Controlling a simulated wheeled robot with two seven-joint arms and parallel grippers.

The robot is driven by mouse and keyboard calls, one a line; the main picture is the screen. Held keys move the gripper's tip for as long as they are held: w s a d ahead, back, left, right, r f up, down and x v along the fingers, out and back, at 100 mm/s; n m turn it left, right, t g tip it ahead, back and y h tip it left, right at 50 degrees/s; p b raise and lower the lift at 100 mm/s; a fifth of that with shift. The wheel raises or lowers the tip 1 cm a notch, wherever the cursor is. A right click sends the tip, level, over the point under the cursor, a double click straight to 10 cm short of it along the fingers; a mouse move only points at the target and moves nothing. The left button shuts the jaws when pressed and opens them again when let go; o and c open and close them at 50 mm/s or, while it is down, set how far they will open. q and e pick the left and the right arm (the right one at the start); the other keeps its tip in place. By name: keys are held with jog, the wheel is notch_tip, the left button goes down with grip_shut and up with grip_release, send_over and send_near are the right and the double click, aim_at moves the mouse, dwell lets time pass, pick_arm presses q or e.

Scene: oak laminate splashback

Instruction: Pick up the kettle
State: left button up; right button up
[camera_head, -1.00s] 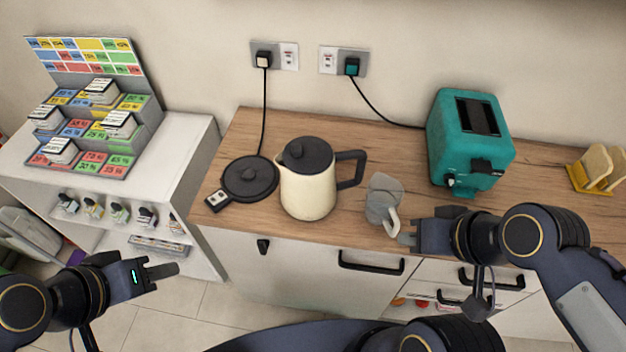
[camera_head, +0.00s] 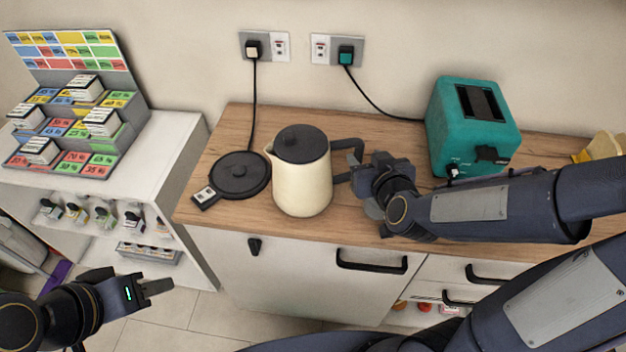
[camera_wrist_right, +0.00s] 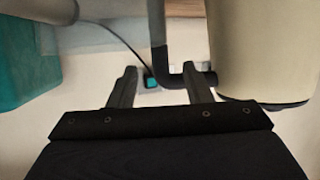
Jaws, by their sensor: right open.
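The cream kettle (camera_head: 302,188) with a black lid and black handle (camera_head: 343,146) stands upright on the wooden counter, just right of its round black base (camera_head: 240,176). My right gripper (camera_head: 354,164) is open beside the handle, to the right of the kettle. In the right wrist view, the black handle (camera_wrist_right: 158,45) runs between the spread fingers of my right gripper (camera_wrist_right: 160,85), and the kettle body (camera_wrist_right: 262,50) fills the upper right. My left gripper (camera_head: 157,287) is low at the left, away from the counter; its finger gap is unclear.
A teal toaster (camera_head: 470,130) stands right of the kettle, behind my right arm. A white shelf unit (camera_head: 165,150) with a coloured display stands left. Black cords run to wall sockets.

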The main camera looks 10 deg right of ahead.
aim_at(356, 148)
jog(key=x, duration=0.7)
jog(key=shift+f, duration=0.25)
jog(key=shift+c, duration=0.2)
grip_shut()
dwell(0.9)
jog(key=shift+r, duration=0.15)
